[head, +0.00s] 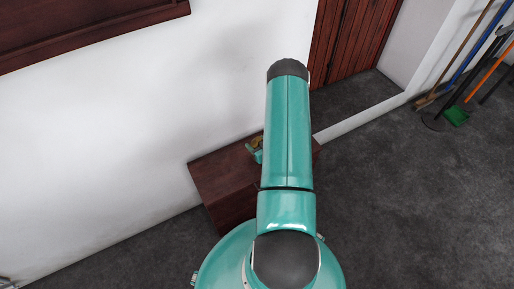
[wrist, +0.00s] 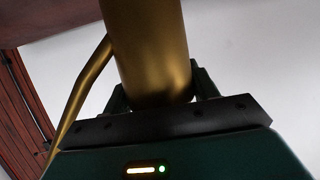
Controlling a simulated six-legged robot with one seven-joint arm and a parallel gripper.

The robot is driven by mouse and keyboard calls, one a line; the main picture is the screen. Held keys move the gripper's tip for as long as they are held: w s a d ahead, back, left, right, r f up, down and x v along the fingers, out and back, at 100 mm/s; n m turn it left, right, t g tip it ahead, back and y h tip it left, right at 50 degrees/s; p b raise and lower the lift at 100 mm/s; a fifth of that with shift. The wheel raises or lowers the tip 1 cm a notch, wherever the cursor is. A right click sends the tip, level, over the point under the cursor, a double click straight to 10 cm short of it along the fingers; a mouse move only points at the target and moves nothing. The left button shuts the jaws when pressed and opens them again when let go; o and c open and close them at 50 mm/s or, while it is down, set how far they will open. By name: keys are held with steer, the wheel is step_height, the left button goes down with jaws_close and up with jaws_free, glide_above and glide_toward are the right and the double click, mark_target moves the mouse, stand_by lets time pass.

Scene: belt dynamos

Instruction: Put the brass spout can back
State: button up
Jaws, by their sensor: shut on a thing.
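The brass spout can (wrist: 150,45) fills the top middle of the wrist view, with its thin spout (wrist: 85,85) running down on the left. My gripper (wrist: 162,92) is shut on the can's body, one dark finger on each side. The can's far end is cut off by the picture's top edge. In the head view my arm hides most of the gripper and the can.
The wooden box stands against the white wall (head: 120,130). A dark wooden shelf or frame (head: 80,30) is high on the wall at left. A red slatted door (head: 352,40) is behind my arm. Brooms and tools (head: 465,75) lean at far right. The grey floor (head: 420,200) at right is clear.

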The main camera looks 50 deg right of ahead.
steer(key=shift+w+d+f, duration=0.15)
steer(key=shift+f, duration=1.45)
steer(key=shift+f, duration=0.15)
steer(key=o, duration=1.2)
